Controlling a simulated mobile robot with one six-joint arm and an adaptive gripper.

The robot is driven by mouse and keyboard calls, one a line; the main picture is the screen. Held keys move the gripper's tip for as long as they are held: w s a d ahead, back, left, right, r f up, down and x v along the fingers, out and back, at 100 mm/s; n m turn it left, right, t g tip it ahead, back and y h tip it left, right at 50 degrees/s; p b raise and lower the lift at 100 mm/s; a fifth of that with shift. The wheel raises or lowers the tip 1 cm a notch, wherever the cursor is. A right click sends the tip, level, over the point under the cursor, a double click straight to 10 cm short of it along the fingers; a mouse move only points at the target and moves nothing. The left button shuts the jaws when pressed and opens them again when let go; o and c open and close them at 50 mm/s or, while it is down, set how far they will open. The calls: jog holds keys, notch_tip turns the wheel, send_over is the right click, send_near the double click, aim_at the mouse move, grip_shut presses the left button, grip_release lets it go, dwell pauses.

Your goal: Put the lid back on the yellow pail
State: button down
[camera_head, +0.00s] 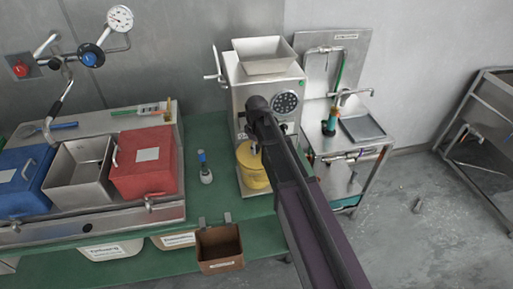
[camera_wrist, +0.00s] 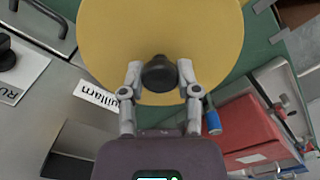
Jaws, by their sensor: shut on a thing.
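The yellow lid (camera_wrist: 160,30) fills the upper middle of the wrist view, with its black knob (camera_wrist: 159,74) toward the near edge. My gripper (camera_wrist: 159,72) has one finger on each side of the knob and is shut on it. In the head view the yellow pail (camera_head: 256,179) stands on the green bench in front of the grinder, below the end of my arm. The lid (camera_head: 245,154) shows at the pail's top, partly hidden by my arm. I cannot tell whether the lid rests on the rim or is just above it.
The steel grinder (camera_head: 239,88) stands right behind the pail. A small bottle with a blue top (camera_head: 204,167) is to the left. A red box (camera_head: 146,178) is further left. A brown bin (camera_head: 220,250) hangs at the bench's front edge. Green bench (camera_head: 226,185) is bare between.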

dwell(0.3)
jog(key=shift+c, duration=1.3)
grip_release()
jog(key=shift+o, duration=1.3)
jog(key=shift+r, duration=0.15)
jog(key=shift+r+p, duration=3.35)
jog(key=shift+p, duration=0.15)
grip_shut()
